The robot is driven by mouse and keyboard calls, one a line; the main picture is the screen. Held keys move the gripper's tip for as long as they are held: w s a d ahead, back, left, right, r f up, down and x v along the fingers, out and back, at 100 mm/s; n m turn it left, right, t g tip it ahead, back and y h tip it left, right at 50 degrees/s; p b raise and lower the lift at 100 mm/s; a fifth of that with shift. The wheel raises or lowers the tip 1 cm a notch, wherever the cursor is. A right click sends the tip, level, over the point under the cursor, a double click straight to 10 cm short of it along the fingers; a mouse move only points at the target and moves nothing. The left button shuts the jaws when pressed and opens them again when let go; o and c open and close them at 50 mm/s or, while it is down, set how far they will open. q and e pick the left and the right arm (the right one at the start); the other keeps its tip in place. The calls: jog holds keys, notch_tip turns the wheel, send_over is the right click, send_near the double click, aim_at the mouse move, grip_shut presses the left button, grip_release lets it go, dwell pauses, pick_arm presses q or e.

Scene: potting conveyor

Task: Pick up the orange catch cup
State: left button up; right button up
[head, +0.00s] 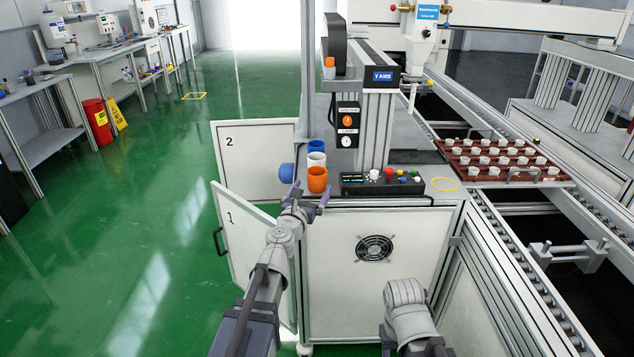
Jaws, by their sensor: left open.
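The orange catch cup (317,180) stands upright on the near left corner of the machine's grey top. A white cup (316,159) and a blue cup (316,146) stand in a row behind it. My left gripper (309,196) is open, just on the near side of the orange cup, with its fingers spread left and right. The cup's lower part is close to the fingers; I cannot tell whether they touch it. My right arm shows at the bottom, but its gripper does not show.
A control panel (382,183) with coloured buttons lies right of the cups. A post and the Y-axis column (376,130) rise behind. A blue round part (287,173) sits left of the cups. Cabinet door 1 (247,240) hangs open. A brown tray (500,160) of small white pots is at right.

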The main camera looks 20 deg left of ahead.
aim_at(314, 180)
pick_arm(q)
jog(key=shift+w+a+r, duration=0.1)
jog(key=shift+w, duration=1.7)
jog(key=shift+w+a+r, duration=0.1)
jog(key=shift+w, duration=1.7)
jog(key=shift+c, duration=0.2)
jog(key=c, duration=1.3)
notch_tip(314, 180, up, 10)
jog(key=p, duration=1)
